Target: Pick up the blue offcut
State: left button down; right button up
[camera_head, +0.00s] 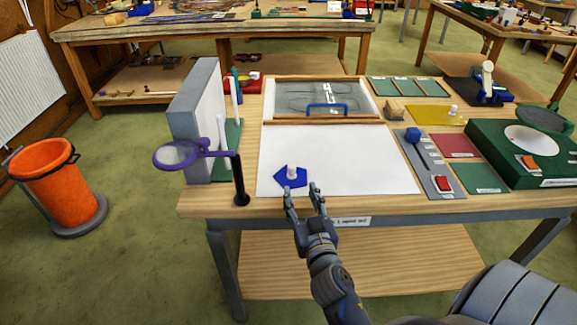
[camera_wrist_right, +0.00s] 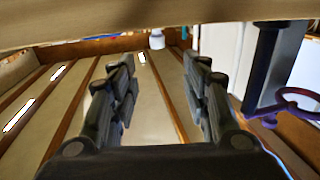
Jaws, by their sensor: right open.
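The blue offcut (camera_head: 283,182) lies flat on the white sheet (camera_head: 350,160) near the front of the bench, with a small white knob (camera_head: 292,171) standing on it. My right gripper (camera_head: 304,188) is open and empty, its fingertips just in front of the offcut and a little to its right. In the right wrist view the picture is upside down; the spread fingers (camera_wrist_right: 160,75) show with a white piece (camera_wrist_right: 157,39), apparently the knob, beyond them. The blue of the offcut cannot be made out there. My left gripper is not in view.
A purple magnifier (camera_head: 181,154) on a dark post (camera_head: 239,180) stands left of the sheet, beside a grey upright board (camera_head: 196,115). A leaded panel (camera_head: 320,97) with a blue handle (camera_head: 327,110) lies behind. A grey tool strip (camera_head: 430,170) and green box (camera_head: 520,150) lie right.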

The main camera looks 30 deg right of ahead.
aim_at(292, 170)
jog(key=p+x, duration=0.1)
jog(key=x, duration=0.3)
jog(key=shift+w+d+r, duration=0.1)
jog(key=shift+w+r, duration=0.05)
jog(key=shift+r, duration=0.05)
jog(key=shift+w+d, duration=0.1)
jog(key=shift+w, duration=0.15)
jog(key=x, duration=0.3)
jog(key=p+x, duration=0.1)
jog(key=shift+w+d+f, duration=0.25)
jog(key=shift+d+f, duration=0.05)
jog(key=shift+w+d+f, duration=0.1)
jog(key=shift+w, duration=0.35)
jog(key=c, duration=0.3)
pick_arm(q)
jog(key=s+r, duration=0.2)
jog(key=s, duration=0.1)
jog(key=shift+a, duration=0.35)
pick_arm(e)
jog(key=c, duration=0.7)
